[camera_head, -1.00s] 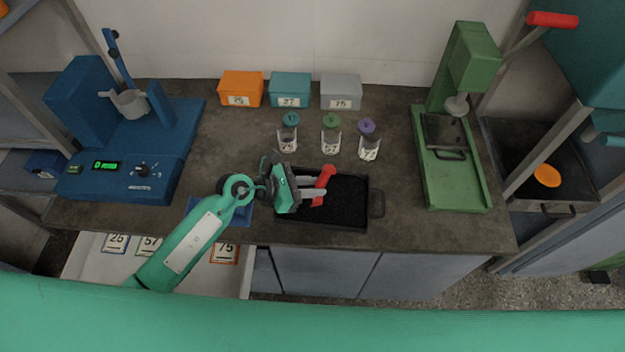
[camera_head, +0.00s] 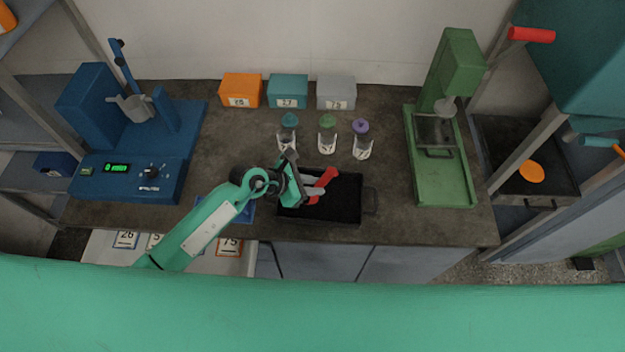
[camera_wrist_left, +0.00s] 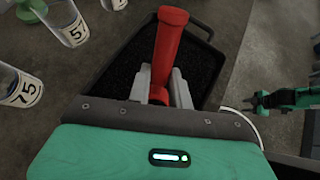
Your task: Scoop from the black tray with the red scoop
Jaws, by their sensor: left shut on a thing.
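The black tray (camera_head: 346,216) sits near the front edge of the counter and holds dark granular material. My left gripper (camera_head: 318,187) is over the tray, shut on the red scoop (camera_head: 326,178). In the left wrist view, the red handle (camera_wrist_left: 168,45) stands up between the two grey fingers (camera_wrist_left: 160,88), with the tray (camera_wrist_left: 205,65) behind it. The scoop's lower end is hidden by the gripper, so I cannot tell whether it touches the material.
Several jars (camera_head: 327,136) with coloured lids stand behind the tray. Orange, teal (camera_head: 288,92) and grey boxes line the wall. A blue machine (camera_head: 135,135) is at the left, a green press (camera_head: 445,150) at the right. A blue tray (camera_head: 240,212) lies beside the black tray, partly behind my arm.

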